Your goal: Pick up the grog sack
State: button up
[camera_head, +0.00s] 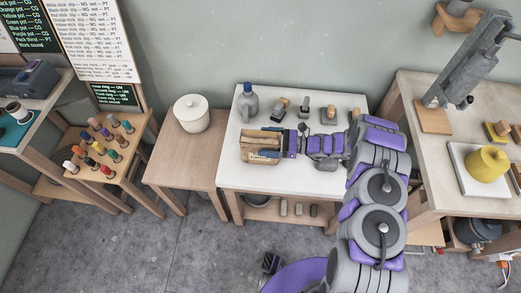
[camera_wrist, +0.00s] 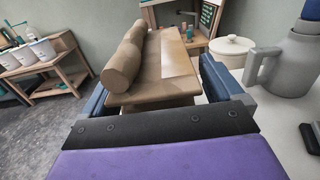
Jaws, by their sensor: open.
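The grog sack (camera_head: 259,153) is a tan-brown bag with a rolled top and a pale label. It lies on the white-topped table (camera_head: 232,177) near its left edge. In the wrist view the sack (camera_wrist: 178,62) fills the middle, its roll on the left side. My gripper (camera_head: 270,139) is over the sack in the head view. In the wrist view my gripper (camera_wrist: 158,85) is open, with one blue finger on each side of the sack. Gaps or contact between the fingers and the sack are hard to tell.
A grey jug (camera_head: 247,104) and several small tools stand behind the sack. A white lidded pot (camera_head: 191,114) is on the wooden table (camera_head: 180,155) to the left. A rack of coloured sticks (camera_head: 100,148) stands further left. A workbench with a yellow pot (camera_head: 487,164) is at right.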

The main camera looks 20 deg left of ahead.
jog(key=shift+a, duration=0.2)
jog(key=shift+d, duration=0.1)
grip_shut()
dwell(0.7)
